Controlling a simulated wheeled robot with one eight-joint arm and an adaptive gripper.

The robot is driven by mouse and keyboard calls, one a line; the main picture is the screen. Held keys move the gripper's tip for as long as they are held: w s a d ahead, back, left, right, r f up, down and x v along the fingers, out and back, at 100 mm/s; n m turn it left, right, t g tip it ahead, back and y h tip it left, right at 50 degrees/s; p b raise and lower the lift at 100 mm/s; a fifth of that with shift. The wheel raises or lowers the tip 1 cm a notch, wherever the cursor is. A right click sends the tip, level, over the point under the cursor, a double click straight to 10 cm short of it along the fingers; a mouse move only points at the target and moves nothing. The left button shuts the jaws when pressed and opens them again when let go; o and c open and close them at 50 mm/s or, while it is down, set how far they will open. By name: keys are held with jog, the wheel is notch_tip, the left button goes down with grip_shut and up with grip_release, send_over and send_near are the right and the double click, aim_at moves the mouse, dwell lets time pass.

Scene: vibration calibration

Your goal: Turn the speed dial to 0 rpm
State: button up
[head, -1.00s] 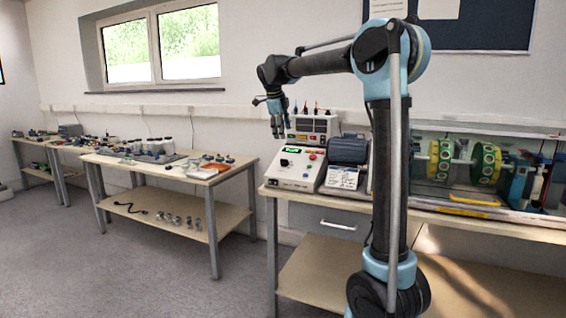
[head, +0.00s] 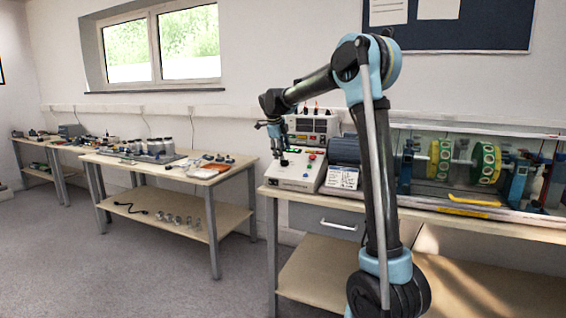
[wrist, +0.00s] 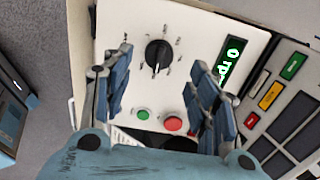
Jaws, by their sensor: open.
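The speed dial (wrist: 158,53) is a round black knob on a white sloped panel, with marks printed around it. In the wrist view it shows between my two blue fingers, and a pale pointer mark seems to be at its lower edge. The green display (wrist: 232,62) beside it shows "0" and part of "rpm"; a finger covers the rest. My gripper (wrist: 161,59) is open, with its fingers apart on either side of the dial; I cannot tell if they touch it. In the head view my gripper (head: 277,143) is just above the control box (head: 292,180).
A green button (wrist: 142,114) and a red button (wrist: 173,124) lie close below the dial, near my fingers. A glass-covered rotor rig (head: 465,170) stands to the right on the bench. A side table (head: 165,165) with small parts is at left.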

aim_at(284, 162)
jog(key=shift+x, duration=2.7)
jog(key=c, duration=1.1)
jog(key=shift+a, duration=0.2)
jog(key=shift+w+d, duration=0.1)
jog(key=shift+d, duration=0.1)
